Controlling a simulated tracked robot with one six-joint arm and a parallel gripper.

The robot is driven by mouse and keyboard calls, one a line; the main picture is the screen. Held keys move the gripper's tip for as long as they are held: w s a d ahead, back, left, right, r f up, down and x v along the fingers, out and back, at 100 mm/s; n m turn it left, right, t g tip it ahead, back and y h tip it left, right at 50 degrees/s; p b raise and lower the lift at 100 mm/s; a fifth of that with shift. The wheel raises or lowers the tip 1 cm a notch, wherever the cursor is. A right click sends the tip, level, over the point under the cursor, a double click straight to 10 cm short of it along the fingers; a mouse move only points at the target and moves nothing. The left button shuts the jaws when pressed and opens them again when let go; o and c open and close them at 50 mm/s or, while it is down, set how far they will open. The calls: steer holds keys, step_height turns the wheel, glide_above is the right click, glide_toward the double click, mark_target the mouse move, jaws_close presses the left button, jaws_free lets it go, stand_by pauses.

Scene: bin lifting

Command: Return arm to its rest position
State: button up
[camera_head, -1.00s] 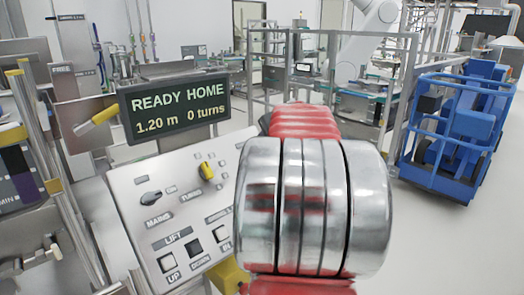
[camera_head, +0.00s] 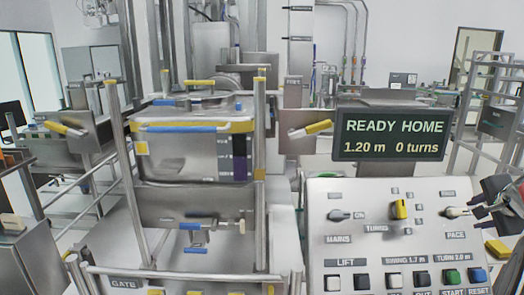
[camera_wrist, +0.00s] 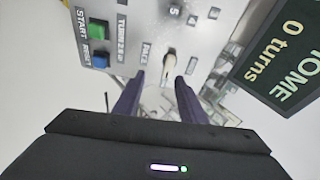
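My gripper (camera_wrist: 160,78) is open, with its two dark fingers apart and nothing visibly held. In the wrist view the pale PACE knob (camera_wrist: 169,64) lies just beyond the fingertips; whether they touch it cannot be told. In the head view the gripper (camera_head: 490,205) is at the right edge, beside the PACE knob (camera_head: 457,212) on the control panel (camera_head: 330,190). Most of my arm is out of that view. The display (camera_head: 390,134) reads READY HOME, 1.20 m, 0 turns; part of it shows in the wrist view (camera_wrist: 285,50).
A steel bin (camera_head: 185,155) with a yellow-edged lid stands in a frame behind a rail marked GATE (camera_head: 125,283). The panel has a yellow knob (camera_head: 399,209) and a row of buttons, including green START (camera_head: 452,277) and blue RESET (camera_head: 478,275). Steel frames (camera_head: 490,95) stand at right.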

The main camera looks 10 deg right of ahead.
steer(key=s+a+f+n+g+y, duration=0.1)
steer(key=a+f+n, duration=0.2)
steer(key=a, duration=0.6)
steer(key=s+a+f+n+g+y, duration=0.1)
steer(key=s+a+f+n+y, duration=0.2)
steer(key=a, duration=0.6)
steer(key=a+f+n+g, duration=0.1)
steer(key=a+f+n, duration=0.25)
steer(key=a, duration=0.45)
steer(key=s+a+n, duration=0.2)
steer(key=a+n, duration=0.1)
steer(key=a, duration=0.5)
steer(key=s+a+n+y, duration=0.1)
steer(key=s+a+n, duration=0.2)
steer(key=a, duration=0.6)
steer(key=s+a+n, duration=0.2)
steer(key=a+n, duration=0.3)
steer(key=a, duration=0.3)
steer(key=shift+s+a+r, duration=0.15)
steer(key=shift+s+a, duration=0.2)
